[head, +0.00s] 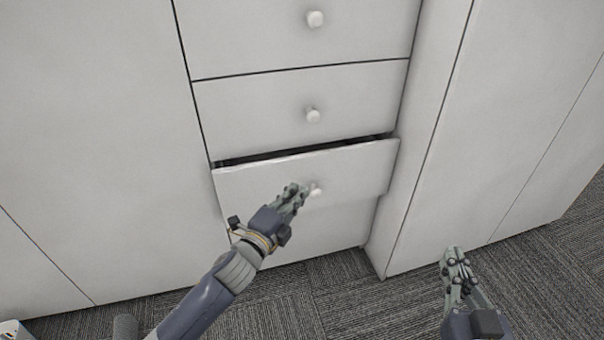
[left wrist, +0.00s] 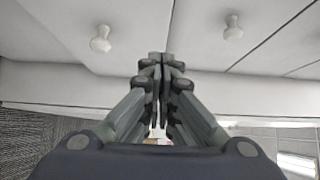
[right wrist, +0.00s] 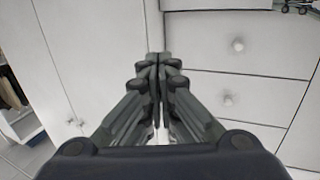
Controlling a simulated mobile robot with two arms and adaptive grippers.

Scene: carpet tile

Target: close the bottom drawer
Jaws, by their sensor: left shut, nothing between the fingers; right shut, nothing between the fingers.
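The bottom drawer (head: 360,170), white with a round white knob (head: 317,189), stands partly open. A dark gap shows along its top edge, and its front sticks out from the drawers above. My left gripper (head: 298,190) is shut and empty, at the drawer front just left of the knob. I cannot tell whether it touches the front. In the left wrist view its fingers (left wrist: 160,60) are together, with white fronts and two knobs beyond. My right gripper (head: 455,255) is shut and empty, low on the right, apart from the drawer; its closed fingers show in the right wrist view (right wrist: 157,58).
Two shut drawers, a middle one (head: 265,110) and an upper one (head: 250,35), sit above the open drawer. White cabinet panels stand left (head: 90,130) and right (head: 510,130). Grey carpet (head: 330,285) lies in front and looks clear.

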